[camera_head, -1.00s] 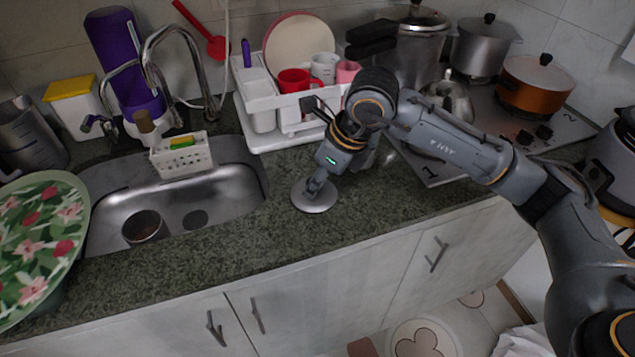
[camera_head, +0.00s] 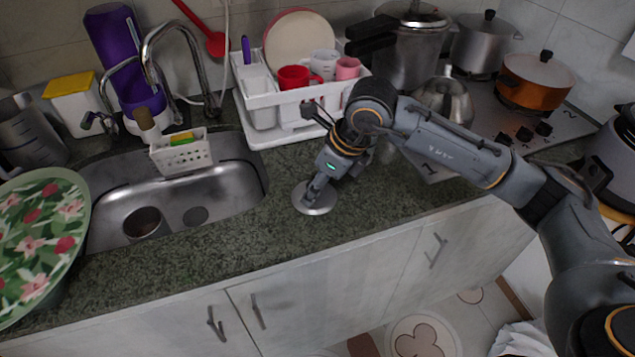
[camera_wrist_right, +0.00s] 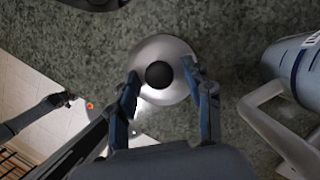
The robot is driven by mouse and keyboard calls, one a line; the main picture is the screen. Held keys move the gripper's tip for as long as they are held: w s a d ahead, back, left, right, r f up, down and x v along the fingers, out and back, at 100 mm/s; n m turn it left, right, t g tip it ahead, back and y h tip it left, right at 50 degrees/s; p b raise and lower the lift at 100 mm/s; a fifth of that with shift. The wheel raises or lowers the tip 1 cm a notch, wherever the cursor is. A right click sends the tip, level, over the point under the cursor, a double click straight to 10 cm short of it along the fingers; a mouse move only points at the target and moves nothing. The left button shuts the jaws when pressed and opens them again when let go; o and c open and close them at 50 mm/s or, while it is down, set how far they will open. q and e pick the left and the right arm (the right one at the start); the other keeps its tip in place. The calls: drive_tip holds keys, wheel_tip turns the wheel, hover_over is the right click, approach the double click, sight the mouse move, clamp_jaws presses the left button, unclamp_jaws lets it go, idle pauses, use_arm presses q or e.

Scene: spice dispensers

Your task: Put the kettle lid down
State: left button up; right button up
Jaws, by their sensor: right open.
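The kettle lid (camera_head: 314,204) is a round silver disc lying on the green-grey counter, between the sink and the counter's right part. In the right wrist view the lid (camera_wrist_right: 163,50) shows from above with its dark round knob (camera_wrist_right: 158,74). My right gripper (camera_wrist_right: 162,80) is open, with one finger on each side of the knob; in the head view it (camera_head: 318,188) is low over the lid. Whether a finger touches the knob is hard to tell. A shiny silver kettle-like vessel (camera_head: 443,103) stands behind my right arm, partly hidden by it. My left gripper is not seen.
A white dish rack (camera_head: 262,106) with cups stands behind the lid. The sink (camera_head: 225,188) is to the left, and pots (camera_head: 535,82) stand on the stove at right. The counter's front edge is close to the lid. Bare counter (camera_head: 385,188) lies to the lid's right.

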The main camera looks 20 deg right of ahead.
drive_tip(key=shift+r, duration=0.3)
drive_tip(key=v, duration=1.1)
drive_tip(key=shift+r+b, duration=0.35)
drive_tip(key=shift+b, duration=0.1)
drive_tip(key=shift+s, duration=0.1)
